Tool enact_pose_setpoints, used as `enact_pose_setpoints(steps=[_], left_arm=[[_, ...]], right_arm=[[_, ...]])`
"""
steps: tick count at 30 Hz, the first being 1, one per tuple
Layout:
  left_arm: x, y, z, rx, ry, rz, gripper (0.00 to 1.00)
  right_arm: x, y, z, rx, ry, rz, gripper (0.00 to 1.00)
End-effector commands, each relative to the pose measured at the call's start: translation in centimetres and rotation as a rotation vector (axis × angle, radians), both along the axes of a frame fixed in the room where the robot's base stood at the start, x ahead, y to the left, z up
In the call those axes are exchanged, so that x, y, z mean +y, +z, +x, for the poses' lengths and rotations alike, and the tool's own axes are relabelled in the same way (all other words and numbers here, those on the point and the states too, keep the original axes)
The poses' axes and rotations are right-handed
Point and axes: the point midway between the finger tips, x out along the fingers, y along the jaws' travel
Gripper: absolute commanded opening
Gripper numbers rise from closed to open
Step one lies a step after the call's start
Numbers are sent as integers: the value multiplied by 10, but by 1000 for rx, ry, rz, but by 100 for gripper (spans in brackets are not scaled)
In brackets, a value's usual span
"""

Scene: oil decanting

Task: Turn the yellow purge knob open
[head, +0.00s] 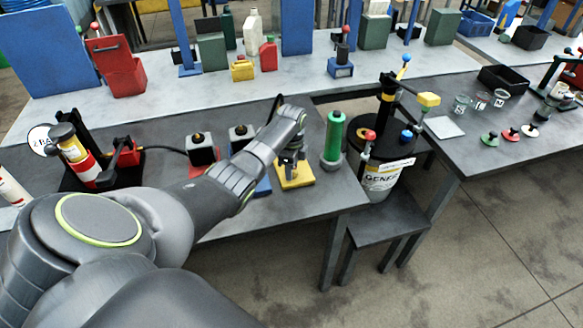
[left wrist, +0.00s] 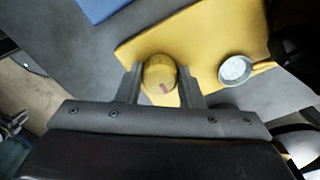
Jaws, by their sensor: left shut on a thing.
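The yellow purge knob (left wrist: 158,72) is round, with a small red mark on its face, in the left wrist view. My left gripper (left wrist: 160,84) is shut on it, with one finger on each side. Behind the knob lies a yellow base plate (left wrist: 200,35), which also shows in the head view (head: 296,180) at the end of my left arm. In the head view my forearm and wrist hide the knob and the fingertips. My right gripper is in neither view.
A white round dial (left wrist: 235,70) sits beside the knob. Black-and-grey units (head: 202,152) are left of my wrist. Bare bench lies in front.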

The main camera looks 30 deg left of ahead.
Motion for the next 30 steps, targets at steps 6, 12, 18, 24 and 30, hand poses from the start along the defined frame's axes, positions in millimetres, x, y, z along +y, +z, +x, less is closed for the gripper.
enact_pose_setpoints(steps=[6, 12, 18, 24, 30], left_arm=[[-1, 2, 2, -6, -11, -2, 11], [-1, 2, 2, -6, -10, -2, 11], [-1, 1, 1, -4, -9, -1, 56], [0, 1, 1, -2, -8, 0, 56], [0, 7, 1, -3, -7, 0, 56]], right_arm=[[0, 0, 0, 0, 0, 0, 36], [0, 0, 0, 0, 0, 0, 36], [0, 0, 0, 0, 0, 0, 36], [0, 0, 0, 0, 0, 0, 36], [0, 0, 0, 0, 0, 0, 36]])
